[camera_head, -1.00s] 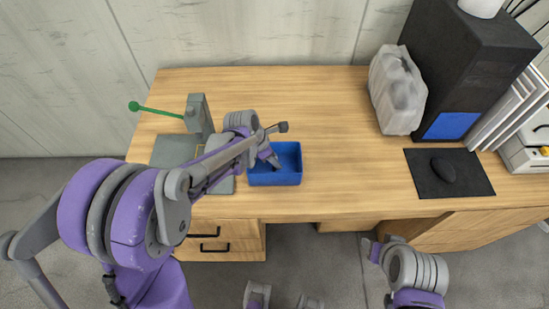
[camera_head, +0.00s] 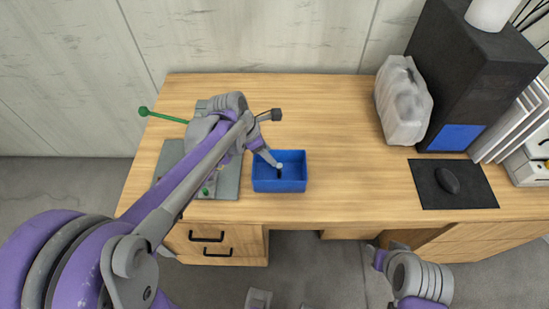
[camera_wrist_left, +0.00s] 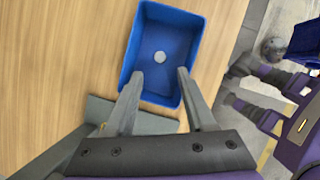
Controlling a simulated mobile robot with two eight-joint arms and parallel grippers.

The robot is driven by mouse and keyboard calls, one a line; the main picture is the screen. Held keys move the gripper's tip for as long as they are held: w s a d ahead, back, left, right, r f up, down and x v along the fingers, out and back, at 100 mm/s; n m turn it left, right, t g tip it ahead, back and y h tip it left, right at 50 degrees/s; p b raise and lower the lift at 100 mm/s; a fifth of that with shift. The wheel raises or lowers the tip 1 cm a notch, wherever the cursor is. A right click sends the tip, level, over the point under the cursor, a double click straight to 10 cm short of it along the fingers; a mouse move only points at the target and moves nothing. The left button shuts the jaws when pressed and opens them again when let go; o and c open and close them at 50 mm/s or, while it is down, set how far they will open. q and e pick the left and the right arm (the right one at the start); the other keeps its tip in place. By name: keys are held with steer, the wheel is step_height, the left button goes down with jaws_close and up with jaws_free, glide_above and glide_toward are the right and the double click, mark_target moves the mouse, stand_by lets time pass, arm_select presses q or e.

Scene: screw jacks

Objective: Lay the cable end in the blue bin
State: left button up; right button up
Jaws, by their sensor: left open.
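The blue bin (camera_head: 292,186) stands on the table near its front edge, and it fills the top middle of the left wrist view (camera_wrist_left: 134,60). A small piece with a pale round top and a dark body, which looks like the cable end (camera_head: 279,167), is inside the bin's outline. In the left wrist view it is a pale disc (camera_wrist_left: 159,57). Whether it touches the bin floor is unclear. My left gripper (camera_wrist_left: 160,72) is open above the bin, its fingertips either side of and just short of the disc. My right gripper (camera_head: 377,257) is off the front edge, its jaws unclear.
A grey plate (camera_head: 228,184) lies left of the bin, partly hidden by my left arm. A green-handled rod (camera_head: 144,112) sticks out behind it. A translucent container (camera_head: 404,105), a black tower (camera_head: 470,65) and a mouse mat (camera_head: 475,190) are to the right. The table right of the bin is clear.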

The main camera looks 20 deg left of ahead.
arm_select(q)
steer(key=s+a+m+t+y, duration=0.1)
steer(key=s+m+t+y, duration=0.1)
steer(key=s+m, duration=1.7)
steer(key=m+y, duration=0.1)
steer(key=m, duration=0.5)
steer(key=shift+a+f+y, duration=0.25)
steer(key=shift+a+y, duration=0.05)
steer(key=shift+r, duration=0.1)
steer(key=shift+w+r+t+p, duration=0.25)
steer(key=shift+r+t+p, duration=0.05)
steer(key=shift+r+p, duration=0.35)
